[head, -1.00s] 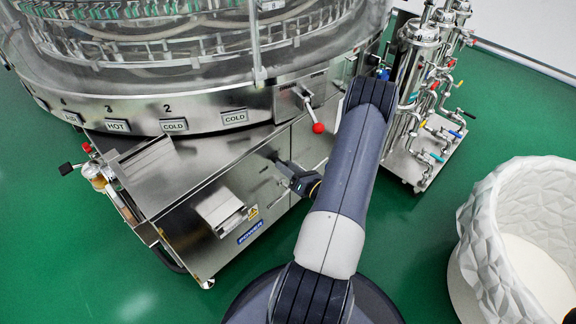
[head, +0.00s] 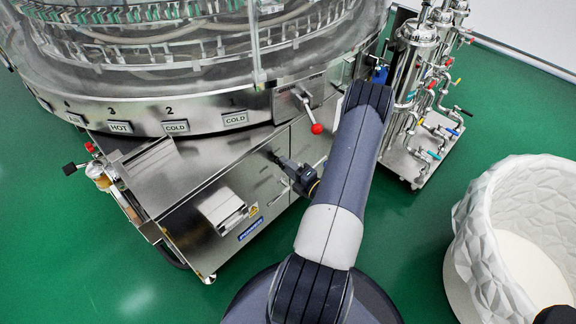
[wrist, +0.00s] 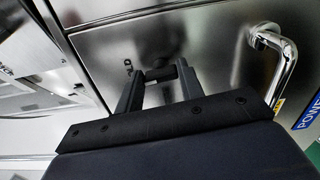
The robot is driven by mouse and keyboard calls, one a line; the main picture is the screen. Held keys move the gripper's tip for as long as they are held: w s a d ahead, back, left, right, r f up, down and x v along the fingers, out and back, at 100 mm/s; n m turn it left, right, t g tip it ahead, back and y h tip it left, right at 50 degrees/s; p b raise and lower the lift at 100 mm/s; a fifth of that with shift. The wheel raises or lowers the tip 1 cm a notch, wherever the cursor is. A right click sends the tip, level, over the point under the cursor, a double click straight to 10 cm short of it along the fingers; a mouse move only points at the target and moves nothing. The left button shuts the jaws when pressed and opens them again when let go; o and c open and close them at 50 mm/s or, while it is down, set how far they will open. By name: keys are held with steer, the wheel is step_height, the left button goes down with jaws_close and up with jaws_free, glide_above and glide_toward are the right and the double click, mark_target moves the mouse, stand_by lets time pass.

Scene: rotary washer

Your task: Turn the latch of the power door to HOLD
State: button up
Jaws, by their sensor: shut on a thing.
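The power door is a shiny steel panel (wrist: 215,35) on the front of the machine base; it also shows in the head view (head: 243,180). A blue POWER label (head: 251,229) is low on it, partly cut off in the wrist view (wrist: 307,112). The latch (wrist: 160,73) is a small dark piece near the door's upper edge, mostly covered by my fingers. My gripper (wrist: 160,82) is shut on it, with one finger on each side. Small dark lettering (wrist: 125,65) is beside the latch, only partly readable. In the head view my gripper (head: 279,160) reaches the door, and the latch is too small to make out.
A bent chrome handle (wrist: 277,55) stands out from the door, right of my gripper. A red-knobbed lever (head: 316,128) juts out above. Steel filter cylinders (head: 410,80) stand at the right, and a white faceted tub (head: 475,230) is at the lower right. Green floor lies open left.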

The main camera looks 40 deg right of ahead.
steer(key=shift+m, duration=0.6)
steer(key=o, duration=1)
steer(key=s, duration=0.3)
steer(key=s+p, duration=0.1)
steer(key=s, duration=0.6)
steer(key=shift+s+d+p, duration=0.35)
steer(key=shift+s+d, duration=0.05)
